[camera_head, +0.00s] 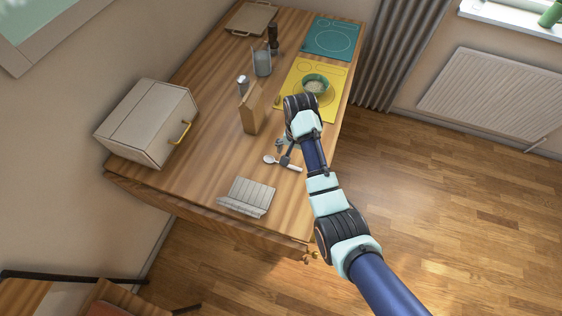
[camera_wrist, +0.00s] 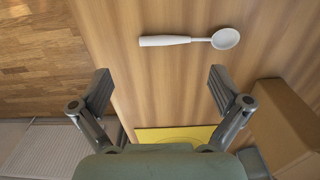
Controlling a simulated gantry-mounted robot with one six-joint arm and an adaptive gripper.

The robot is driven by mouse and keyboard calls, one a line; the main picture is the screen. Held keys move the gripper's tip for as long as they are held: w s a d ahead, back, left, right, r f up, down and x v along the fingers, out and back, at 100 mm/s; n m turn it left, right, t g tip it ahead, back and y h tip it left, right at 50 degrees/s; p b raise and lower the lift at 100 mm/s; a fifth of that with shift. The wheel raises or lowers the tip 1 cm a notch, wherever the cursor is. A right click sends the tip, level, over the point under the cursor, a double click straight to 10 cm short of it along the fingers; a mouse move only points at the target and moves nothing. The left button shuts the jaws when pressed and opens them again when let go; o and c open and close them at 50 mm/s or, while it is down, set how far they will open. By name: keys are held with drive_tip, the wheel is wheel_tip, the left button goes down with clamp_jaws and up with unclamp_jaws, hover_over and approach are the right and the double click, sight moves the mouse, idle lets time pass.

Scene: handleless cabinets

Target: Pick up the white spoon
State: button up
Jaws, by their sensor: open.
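The white spoon (camera_head: 282,163) lies flat on the wooden counter (camera_head: 190,175), near its right side and behind the grey slatted rack. In the wrist view the spoon (camera_wrist: 190,40) lies across the upper middle, its bowl to the right and its handle to the left. My gripper (camera_wrist: 160,90) is open and empty, its two fingers apart below the spoon in that view. In the head view my gripper (camera_head: 288,152) hangs over the counter close to the spoon, partly hidden by my arm.
A wooden block (camera_head: 251,108) stands left of my arm. A yellow mat (camera_head: 325,108) with a green bowl (camera_head: 315,84) lies behind. A grey slatted rack (camera_head: 247,197) sits at the front. A bread box (camera_head: 148,122) stands at the left. A glass (camera_head: 262,62) stands farther back.

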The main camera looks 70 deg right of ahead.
sight(292, 167)
drive_tip(key=f+b, duration=0.1)
drive_tip(key=f, duration=0.1)
drive_tip(key=f+b, duration=0.1)
drive_tip(key=f, duration=0.2)
drive_tip(key=f+b, duration=0.1)
drive_tip(key=f, duration=0.2)
drive_tip(key=shift+w+a, duration=0.25)
drive_tip(key=shift+w, duration=0.05)
drive_tip(key=c, duration=0.9)
